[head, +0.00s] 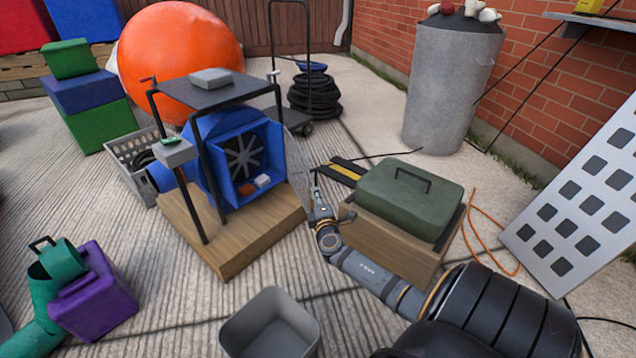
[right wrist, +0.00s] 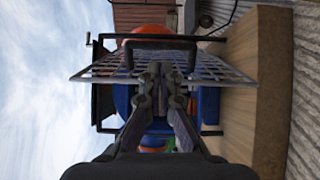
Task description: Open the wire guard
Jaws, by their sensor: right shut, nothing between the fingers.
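The blue blower (head: 238,155) stands on a wooden base under a dark frame; its square front is uncovered, showing the grey fan and small red and white items inside. The wire guard (head: 298,172) stands out from the blower's right side, seen nearly edge-on in the head view. In the right wrist view the guard (right wrist: 205,66) spreads as a mesh panel across the picture beyond the fingers. My right gripper (head: 314,178) is shut and empty, just right of the guard, its fingertips (right wrist: 162,68) close to the mesh. I cannot tell whether they touch. My left gripper is out of view.
A green case (head: 410,195) on a wooden box stands right of the blower, near my right arm. A grey bin (head: 270,325) is in front. A purple box (head: 98,290) is at left. A grey barrel (head: 450,85) stands behind. An orange cable (head: 490,225) lies at right.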

